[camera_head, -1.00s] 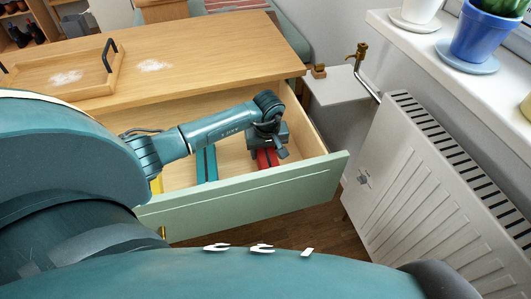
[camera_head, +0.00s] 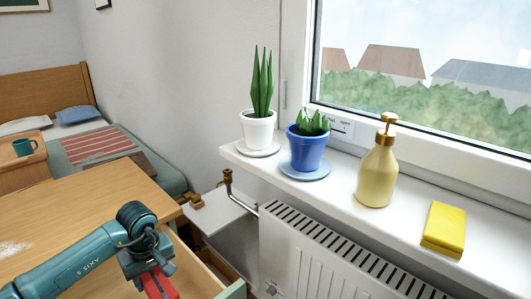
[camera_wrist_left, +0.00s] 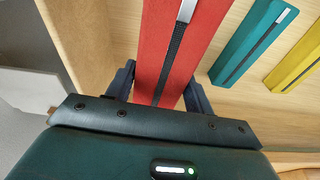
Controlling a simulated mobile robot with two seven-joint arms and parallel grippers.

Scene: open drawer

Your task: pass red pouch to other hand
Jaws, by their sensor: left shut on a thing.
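The red pouch (camera_head: 158,284) shows at the bottom of the head view, below my left gripper (camera_head: 153,272). In the left wrist view the red pouch (camera_wrist_left: 178,45) is a long red case with a black zip and a pale tab, lying between the two dark fingers of the left gripper (camera_wrist_left: 158,88). The left gripper is shut on it. The drawer (camera_head: 205,280) is under it; how far the pouch is above the drawer floor I cannot tell. My right gripper is not in view.
A teal pouch (camera_wrist_left: 252,45) and a yellow pouch (camera_wrist_left: 298,68) lie in the drawer beside the red one. The wooden desk top (camera_head: 90,215) is behind the arm. A radiator (camera_head: 320,262) and a windowsill (camera_head: 325,187) with plants, a soap bottle (camera_head: 378,172) and a yellow sponge (camera_head: 444,228) are at right.

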